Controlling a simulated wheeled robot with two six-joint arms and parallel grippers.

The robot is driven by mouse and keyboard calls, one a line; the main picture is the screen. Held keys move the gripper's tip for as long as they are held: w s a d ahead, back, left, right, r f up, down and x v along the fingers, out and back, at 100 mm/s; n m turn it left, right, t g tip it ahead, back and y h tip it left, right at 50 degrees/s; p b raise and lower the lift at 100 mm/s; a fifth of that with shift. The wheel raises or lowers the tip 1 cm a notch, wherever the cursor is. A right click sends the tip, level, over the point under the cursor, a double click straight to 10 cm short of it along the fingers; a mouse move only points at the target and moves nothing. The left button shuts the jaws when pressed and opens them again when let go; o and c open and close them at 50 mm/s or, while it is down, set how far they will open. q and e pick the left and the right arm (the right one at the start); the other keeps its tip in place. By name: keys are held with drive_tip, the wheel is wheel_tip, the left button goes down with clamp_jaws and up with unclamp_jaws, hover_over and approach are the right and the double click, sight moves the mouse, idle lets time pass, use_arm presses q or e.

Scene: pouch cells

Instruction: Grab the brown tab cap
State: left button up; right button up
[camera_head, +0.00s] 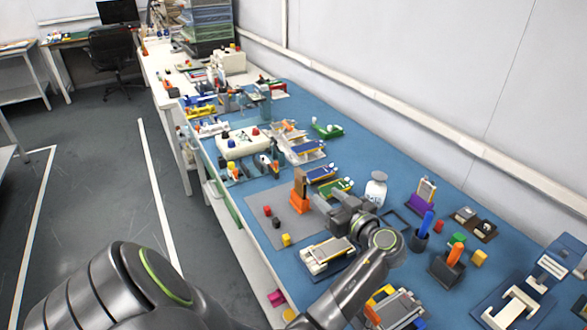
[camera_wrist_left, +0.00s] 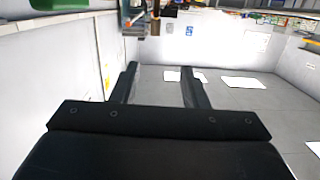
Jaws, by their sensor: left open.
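Small block-like caps lie on the grey mat (camera_head: 262,197) in the head view. One is dark red (camera_head: 267,210), one is very dark, perhaps brown (camera_head: 277,222), and one is yellow (camera_head: 286,240). Which is the brown tab cap is hard to tell at this size. My left gripper (camera_head: 322,203) is above the table, right of these caps and close to the orange stand (camera_head: 300,202). In the left wrist view its two fingers (camera_wrist_left: 162,75) are apart with nothing between them. My right gripper is not in view.
A white bottle (camera_head: 376,190) stands just behind my left gripper. A tray with a flat cell (camera_head: 328,256) lies in front of it. A pen cup (camera_head: 420,240) and coloured blocks stand to the right.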

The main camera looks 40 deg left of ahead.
sight(305, 178)
use_arm(q)
drive_tip(key=shift+h, duration=0.3)
drive_tip(key=x, duration=0.9)
drive_tip(key=shift+w+f+p, duration=0.35)
drive_tip(key=x, duration=0.6)
drive_tip(key=shift+w+a+f+b, duration=0.1)
drive_tip(key=shift+w+a+b, duration=0.05)
drive_tip(key=shift+a+b, duration=0.15)
drive_tip(key=shift+d, duration=0.1)
clamp_jaws()
